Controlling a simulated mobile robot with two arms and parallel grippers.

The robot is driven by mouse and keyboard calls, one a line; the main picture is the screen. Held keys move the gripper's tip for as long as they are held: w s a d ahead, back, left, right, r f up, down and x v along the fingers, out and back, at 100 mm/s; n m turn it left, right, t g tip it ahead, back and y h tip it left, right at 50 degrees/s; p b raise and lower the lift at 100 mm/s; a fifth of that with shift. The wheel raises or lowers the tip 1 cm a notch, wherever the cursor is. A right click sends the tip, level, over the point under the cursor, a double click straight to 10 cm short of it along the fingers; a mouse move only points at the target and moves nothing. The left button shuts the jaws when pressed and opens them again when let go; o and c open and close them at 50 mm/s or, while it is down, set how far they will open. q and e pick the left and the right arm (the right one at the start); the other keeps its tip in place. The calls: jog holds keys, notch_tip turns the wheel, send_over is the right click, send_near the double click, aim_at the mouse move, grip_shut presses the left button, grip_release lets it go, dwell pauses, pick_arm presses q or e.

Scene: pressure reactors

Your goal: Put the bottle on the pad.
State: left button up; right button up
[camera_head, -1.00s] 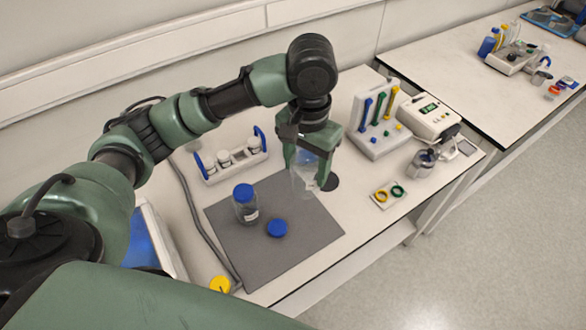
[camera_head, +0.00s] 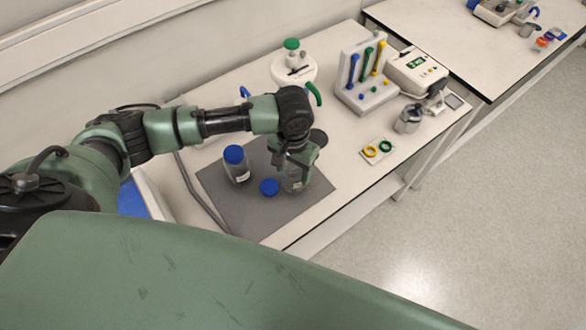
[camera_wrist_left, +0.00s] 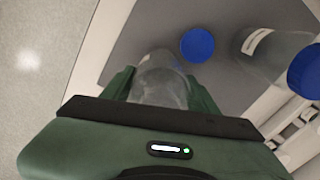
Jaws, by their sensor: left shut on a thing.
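My left gripper (camera_head: 296,176) is shut on a clear, uncapped-looking bottle (camera_head: 291,185) over the right part of the dark grey pad (camera_head: 235,212). The bottle is close to the pad; I cannot tell whether its base touches. In the left wrist view the bottle (camera_wrist_left: 160,84) sits between the two green fingers, with the pad (camera_wrist_left: 225,18) beyond it. A second clear bottle with a blue cap (camera_head: 236,163) stands on the pad's left part. A loose blue cap (camera_head: 269,187) lies on the pad between the two bottles. My right gripper is not in view.
A white vessel with a green knob (camera_head: 293,66) stands behind my left arm. A tool rack (camera_head: 365,78), a white device with a display (camera_head: 416,70) and a small plate with rings (camera_head: 378,150) stand to the right. The pad's front part is clear.

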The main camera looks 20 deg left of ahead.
pick_arm(q)
jog(key=shift+f, duration=0.15)
jog(key=o, duration=1.1)
jog(key=shift+f, duration=0.15)
jog(key=o, duration=0.5)
jog(key=shift+c, duration=0.2)
